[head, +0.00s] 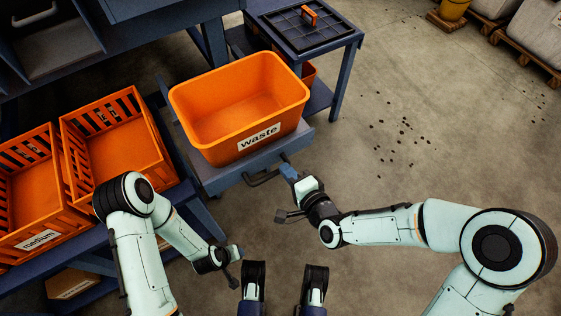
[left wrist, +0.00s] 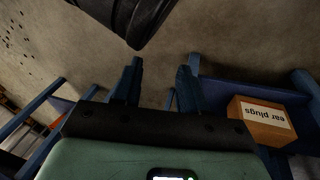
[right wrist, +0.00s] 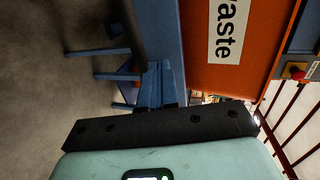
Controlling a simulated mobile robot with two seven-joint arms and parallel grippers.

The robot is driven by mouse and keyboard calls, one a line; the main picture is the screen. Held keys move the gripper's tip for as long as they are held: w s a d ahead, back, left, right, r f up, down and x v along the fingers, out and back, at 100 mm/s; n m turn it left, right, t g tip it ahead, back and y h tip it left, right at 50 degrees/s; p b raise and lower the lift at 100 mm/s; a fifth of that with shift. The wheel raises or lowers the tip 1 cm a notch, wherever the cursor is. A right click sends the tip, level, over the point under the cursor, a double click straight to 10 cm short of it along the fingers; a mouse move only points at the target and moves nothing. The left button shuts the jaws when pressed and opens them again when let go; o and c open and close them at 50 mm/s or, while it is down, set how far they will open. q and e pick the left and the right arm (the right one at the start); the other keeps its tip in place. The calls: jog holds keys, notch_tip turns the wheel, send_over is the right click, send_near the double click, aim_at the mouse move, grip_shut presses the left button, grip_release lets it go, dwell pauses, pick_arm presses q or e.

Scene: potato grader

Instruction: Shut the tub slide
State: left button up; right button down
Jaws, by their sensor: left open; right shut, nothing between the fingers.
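The tub slide (head: 222,181) is a grey-blue tray, pulled out from under the machine, with the orange waste tub (head: 238,113) on it. A dark bar handle (head: 261,180) sticks out from its front edge. My right gripper (head: 287,171) is shut and empty, with its fingertips close to the right end of the handle; I cannot tell whether they touch. In the right wrist view its closed fingers (right wrist: 159,84) are beside the slide's front, below the waste tub (right wrist: 235,45). My left gripper (head: 236,252) is low and away from the slide; its open fingers (left wrist: 157,85) hold nothing.
Orange crates (head: 115,138) stand on a blue rack at left, one labelled medium. A blue table (head: 341,43) with a dark tray stands behind the tub. An ear plugs box (left wrist: 262,121) sits low near my left gripper.

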aim_at(274, 154)
pick_arm(q)
jog(key=shift+s+a+f+g, duration=0.1)
jog(key=shift+s+f+g, duration=0.2)
jog(key=shift+s+f, duration=0.5)
pick_arm(e)
jog(key=shift+w+a, duration=0.6)
jog(key=shift+w, duration=0.2)
jog(key=shift+w+a, duration=0.55)
jog(key=shift+w, duration=0.25)
pick_arm(q)
jog(key=shift+r, duration=0.1)
